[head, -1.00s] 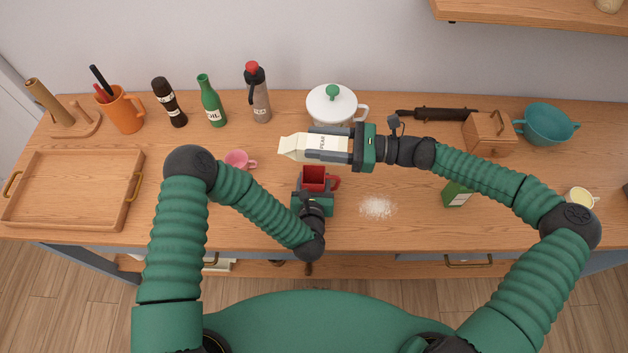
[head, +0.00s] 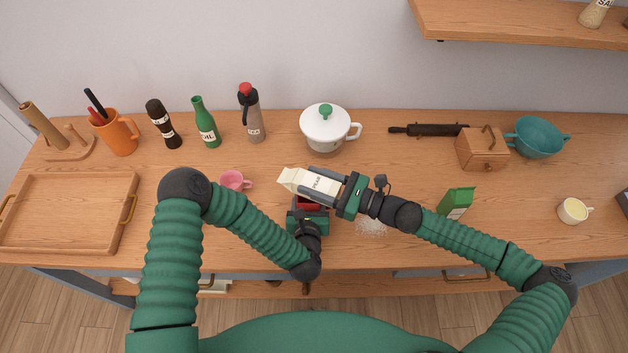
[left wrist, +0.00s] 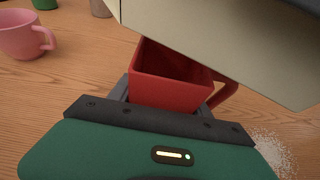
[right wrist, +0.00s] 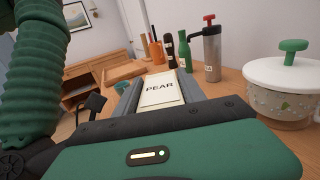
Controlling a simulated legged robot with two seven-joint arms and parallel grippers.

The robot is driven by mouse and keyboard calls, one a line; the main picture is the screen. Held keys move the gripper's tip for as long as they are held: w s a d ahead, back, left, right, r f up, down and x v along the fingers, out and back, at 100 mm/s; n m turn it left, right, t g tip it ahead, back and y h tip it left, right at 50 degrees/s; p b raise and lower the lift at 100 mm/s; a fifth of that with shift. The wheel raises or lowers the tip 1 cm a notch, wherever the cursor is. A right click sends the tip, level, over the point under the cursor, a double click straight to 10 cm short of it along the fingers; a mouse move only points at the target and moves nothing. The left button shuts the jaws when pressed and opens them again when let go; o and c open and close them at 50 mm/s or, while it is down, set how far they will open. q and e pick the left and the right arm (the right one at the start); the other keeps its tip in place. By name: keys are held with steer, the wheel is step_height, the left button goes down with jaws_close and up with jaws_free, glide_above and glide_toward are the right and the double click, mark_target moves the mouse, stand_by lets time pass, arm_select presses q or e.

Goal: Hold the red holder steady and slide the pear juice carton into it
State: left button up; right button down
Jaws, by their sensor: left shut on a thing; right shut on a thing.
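The pear juice carton (head: 310,183) is cream, with a gabled top and a PEAR label. My right gripper (head: 325,184) is shut on it and holds it tilted, its gabled end to the left. Its label also shows in the right wrist view (right wrist: 160,88). The red holder (left wrist: 165,77) stands on the counter, open at the top and empty as far as I can see. My left gripper (head: 307,208) is shut on the holder. The carton is above the holder and hides part of it in the head view and in the left wrist view (left wrist: 215,40).
A pink cup (head: 234,181) stands left of the holder. A white pot (head: 325,133) is behind. White grains (head: 371,228) lie to the right, and a green carton (head: 457,203) is farther right. A wooden tray (head: 125,237) fills the left end.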

mark_target(339, 191)
steer(key=shift+f, duration=0.25)
steer(key=shift+f, duration=0.25)
steer(key=c, duration=0.7)
jaws_free()
steer(key=shift+r, duration=0.1)
steer(key=shift+r, duration=0.45)
steer(key=v, duration=1.2)
steer(key=shift+d, duration=0.1)
steer(key=shift+o, duration=0.5)
